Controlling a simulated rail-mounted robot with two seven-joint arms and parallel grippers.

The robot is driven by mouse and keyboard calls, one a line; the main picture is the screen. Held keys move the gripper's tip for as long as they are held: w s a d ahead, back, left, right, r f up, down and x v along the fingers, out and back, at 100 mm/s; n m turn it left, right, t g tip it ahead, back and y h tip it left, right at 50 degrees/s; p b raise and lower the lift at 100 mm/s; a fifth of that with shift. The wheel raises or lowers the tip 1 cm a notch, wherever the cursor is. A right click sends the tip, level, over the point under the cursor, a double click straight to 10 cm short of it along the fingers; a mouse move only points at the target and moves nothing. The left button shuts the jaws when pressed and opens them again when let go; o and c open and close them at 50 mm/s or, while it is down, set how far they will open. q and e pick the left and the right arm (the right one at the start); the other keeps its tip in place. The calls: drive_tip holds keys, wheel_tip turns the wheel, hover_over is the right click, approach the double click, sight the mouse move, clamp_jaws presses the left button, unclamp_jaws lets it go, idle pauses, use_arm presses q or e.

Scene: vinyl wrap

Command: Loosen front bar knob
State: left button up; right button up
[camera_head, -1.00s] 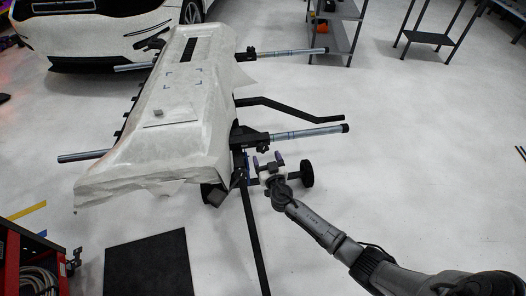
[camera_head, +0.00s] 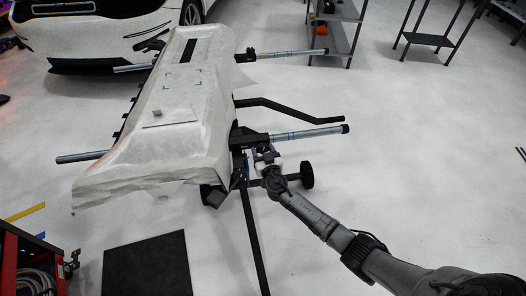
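The front bar (camera_head: 305,133) is a silver tube that sticks out to the right from under the white-covered panel, with a black end cap. Its black clamp (camera_head: 248,140) sits beside the panel's near right corner. My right gripper (camera_head: 265,153) is just below the bar, close beside the clamp, with its fingers pointing up toward it. The fingertips are small and dark against the stand, so I cannot tell whether they are open or shut. I cannot make out the knob itself; it may be hidden by the gripper or bar. My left gripper is not in view.
The white-covered panel (camera_head: 185,110) rests on a black stand with a caster wheel (camera_head: 307,175). A far bar (camera_head: 290,52) and a black bent leg (camera_head: 295,108) reach right. A red tool cart (camera_head: 35,262) and black mat (camera_head: 148,265) lie left.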

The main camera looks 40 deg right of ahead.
drive_tip(key=c, duration=0.5)
